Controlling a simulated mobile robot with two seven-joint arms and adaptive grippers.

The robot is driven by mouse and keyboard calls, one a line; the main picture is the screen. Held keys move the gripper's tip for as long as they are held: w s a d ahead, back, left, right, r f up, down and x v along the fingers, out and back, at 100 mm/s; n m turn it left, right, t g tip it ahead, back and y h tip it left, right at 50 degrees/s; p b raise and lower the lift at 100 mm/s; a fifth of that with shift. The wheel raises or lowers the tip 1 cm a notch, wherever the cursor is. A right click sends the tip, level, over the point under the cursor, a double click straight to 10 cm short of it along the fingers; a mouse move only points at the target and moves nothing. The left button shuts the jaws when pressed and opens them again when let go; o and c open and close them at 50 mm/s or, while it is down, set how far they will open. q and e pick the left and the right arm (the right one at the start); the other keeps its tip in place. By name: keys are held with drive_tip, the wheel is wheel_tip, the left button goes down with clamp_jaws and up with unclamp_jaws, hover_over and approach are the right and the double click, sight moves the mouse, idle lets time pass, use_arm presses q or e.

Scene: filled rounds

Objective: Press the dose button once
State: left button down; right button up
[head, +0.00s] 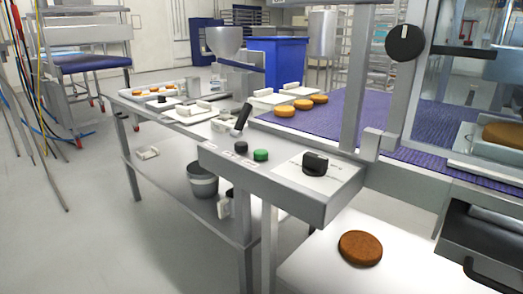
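A grey control box (290,190) stands in the middle of the head view. On its sloped top are a small black button (241,147), a green button (261,155) and a black rotary knob (315,163) on a white plate. A black-handled lever (241,119) rises behind the black button. The small labels on the box are too small to read, so I cannot tell which button is the dose button. Nothing touches either button. Neither of my grippers shows in this view.
A purple belt (340,112) with orange-brown rounds (284,111) runs behind the box, beside a grey upright frame (358,75). A brown round (360,248) lies on a white surface at lower right. A metal table (165,118) holds white trays at left.

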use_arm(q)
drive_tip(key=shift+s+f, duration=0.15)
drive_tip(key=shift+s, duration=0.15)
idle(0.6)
